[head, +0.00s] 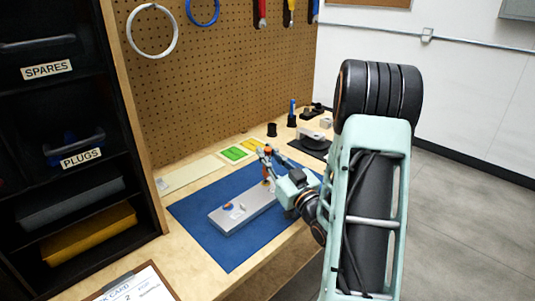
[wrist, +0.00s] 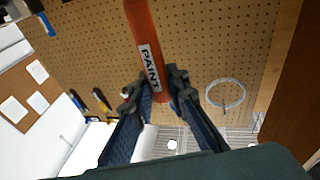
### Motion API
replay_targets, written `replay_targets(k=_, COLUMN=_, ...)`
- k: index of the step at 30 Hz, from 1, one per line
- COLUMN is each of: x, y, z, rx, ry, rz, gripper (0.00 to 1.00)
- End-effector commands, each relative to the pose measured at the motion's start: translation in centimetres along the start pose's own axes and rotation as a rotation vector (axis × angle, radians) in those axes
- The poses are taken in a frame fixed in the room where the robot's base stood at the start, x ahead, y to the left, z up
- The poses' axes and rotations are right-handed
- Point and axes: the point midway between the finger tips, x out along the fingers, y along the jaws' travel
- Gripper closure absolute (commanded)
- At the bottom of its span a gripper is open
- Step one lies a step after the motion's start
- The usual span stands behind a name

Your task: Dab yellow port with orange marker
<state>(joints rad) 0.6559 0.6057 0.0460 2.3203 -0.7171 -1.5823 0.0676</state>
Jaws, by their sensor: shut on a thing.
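My gripper (head: 266,158) is shut on the orange marker (wrist: 145,40), which carries a white label reading PAINT. The marker also shows in the head view (head: 267,149), above the far end of a grey block (head: 244,211) on a blue mat (head: 228,252). A small yellow-orange spot (head: 265,183) shows on the block just below the gripper; I cannot tell if the marker touches it. An orange-and-blue round feature (head: 228,207) is near the block's left end. The wrist view shows the fingers around the marker (wrist: 158,92), but not the block.
A green card (head: 235,153) and a yellow card (head: 252,144) lie behind the mat. Dark cylinders and a grey part (head: 309,135) stand at the back right. A clipboard (head: 138,284) lies at the front left. Black shelving (head: 133,130) borders the bench on the left.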

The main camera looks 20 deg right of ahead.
Motion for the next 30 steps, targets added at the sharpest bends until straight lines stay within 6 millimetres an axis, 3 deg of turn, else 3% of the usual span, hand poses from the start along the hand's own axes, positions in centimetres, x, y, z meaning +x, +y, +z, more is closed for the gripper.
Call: replay_targets(k=30, x=-0.16, y=-0.05, z=0.82, rx=0.0, ry=0.0, rz=0.0, gripper=1.0)
